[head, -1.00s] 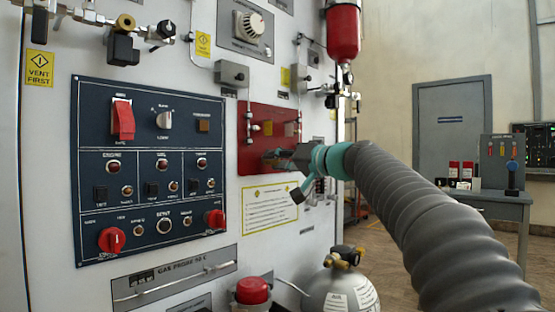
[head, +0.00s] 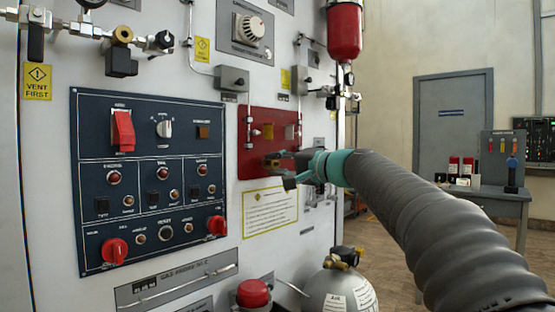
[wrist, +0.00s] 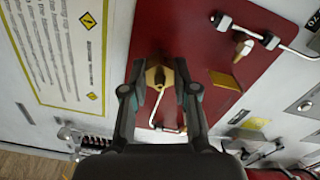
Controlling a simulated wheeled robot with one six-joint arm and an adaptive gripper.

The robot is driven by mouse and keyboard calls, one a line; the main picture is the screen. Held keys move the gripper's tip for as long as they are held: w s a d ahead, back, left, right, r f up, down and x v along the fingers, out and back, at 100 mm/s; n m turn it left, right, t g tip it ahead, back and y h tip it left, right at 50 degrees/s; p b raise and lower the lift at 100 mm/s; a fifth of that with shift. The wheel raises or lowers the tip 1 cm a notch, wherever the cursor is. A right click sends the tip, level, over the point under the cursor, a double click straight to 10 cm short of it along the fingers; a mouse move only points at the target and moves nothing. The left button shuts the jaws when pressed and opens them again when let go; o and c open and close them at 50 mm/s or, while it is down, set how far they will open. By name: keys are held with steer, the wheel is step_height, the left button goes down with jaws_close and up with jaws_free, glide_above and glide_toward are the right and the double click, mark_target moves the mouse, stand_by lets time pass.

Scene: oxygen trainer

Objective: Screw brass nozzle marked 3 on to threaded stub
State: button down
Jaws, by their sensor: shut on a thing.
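My gripper (head: 274,163) is at the lower part of the red panel (head: 256,116) in the head view. In the wrist view my gripper (wrist: 159,72) has its two fingers on either side of a brass hex piece (wrist: 157,79), shut on it, in front of the red panel (wrist: 195,30). The piece appears to be the brass nozzle; no number on it can be read. A dark round spot shows at its middle. The threaded stub is not clearly visible. Whether the nozzle is on the stub I cannot tell.
A brass-tipped fitting (wrist: 243,50) on a thin pipe and a brass-coloured plate (wrist: 226,81) are on the red panel beside my gripper. A yellow-edged notice (head: 270,209) is below the panel. A white cylinder (head: 340,290) stands below my arm.

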stand_by(0.3)
steer(key=shift+m, duration=0.7)
steer(key=c, duration=0.9)
jaws_free()
steer(key=shift+d, duration=0.1)
steer(key=s+d+n+b, duration=0.1)
steer(key=b, duration=0.1)
steer(key=s+d+b, duration=0.1)
steer(key=shift+s+d+f+n+b, duration=0.1)
steer(key=shift+d+f+n+b, duration=0.2)
steer(key=shift+d+n+b, duration=0.1)
steer(key=shift+r+n+b, duration=0.25)
steer(key=shift+n+b, duration=0.3)
steer(key=shift+n, duration=0.25)
